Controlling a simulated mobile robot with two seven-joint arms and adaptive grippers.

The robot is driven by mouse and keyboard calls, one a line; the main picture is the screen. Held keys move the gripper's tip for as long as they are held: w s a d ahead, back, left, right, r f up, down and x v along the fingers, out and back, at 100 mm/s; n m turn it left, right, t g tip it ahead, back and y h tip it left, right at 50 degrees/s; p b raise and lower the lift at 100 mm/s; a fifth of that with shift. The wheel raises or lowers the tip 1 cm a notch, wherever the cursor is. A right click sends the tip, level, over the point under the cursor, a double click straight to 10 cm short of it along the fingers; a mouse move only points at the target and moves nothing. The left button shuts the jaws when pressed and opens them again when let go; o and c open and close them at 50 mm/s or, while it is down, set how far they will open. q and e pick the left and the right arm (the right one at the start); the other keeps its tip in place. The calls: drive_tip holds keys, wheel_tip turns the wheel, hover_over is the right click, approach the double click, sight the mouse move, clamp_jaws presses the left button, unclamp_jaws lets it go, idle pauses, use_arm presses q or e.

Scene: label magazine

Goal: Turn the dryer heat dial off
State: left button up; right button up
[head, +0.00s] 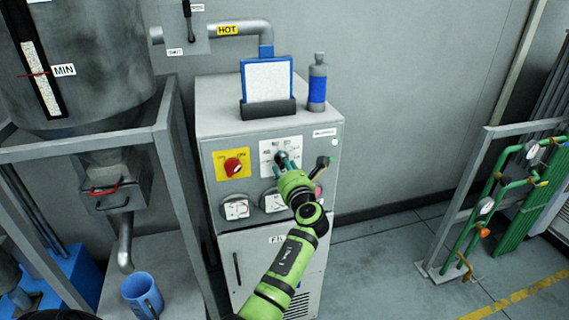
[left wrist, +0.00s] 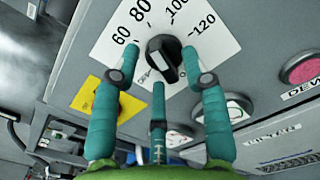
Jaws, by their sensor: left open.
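The heat dial is a black knob (left wrist: 164,58) on a white plate marked 60, 80, 100 and 120 in the left wrist view. In the head view the white plate (head: 268,147) is on the upper front of the grey cabinet, and the knob is largely hidden by my gripper. My left gripper (left wrist: 158,68) has green-teal fingers spread apart, on either side of the knob and below it. I cannot tell whether any finger touches it. In the head view the left gripper (head: 286,163) reaches the panel from below right. My right gripper is not in view.
A yellow plate with a red switch (head: 233,166) is left of the dial; gauges (head: 236,209) are below. A blue-framed panel (head: 267,80) and a blue-banded bottle (head: 318,83) stand on the cabinet (head: 215,115). A blue mug (head: 142,294) is lower left. Open floor lies right.

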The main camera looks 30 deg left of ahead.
use_arm(q)
drive_tip(key=shift+a, duration=0.15)
drive_tip(key=shift+w, duration=0.1)
clamp_jaws()
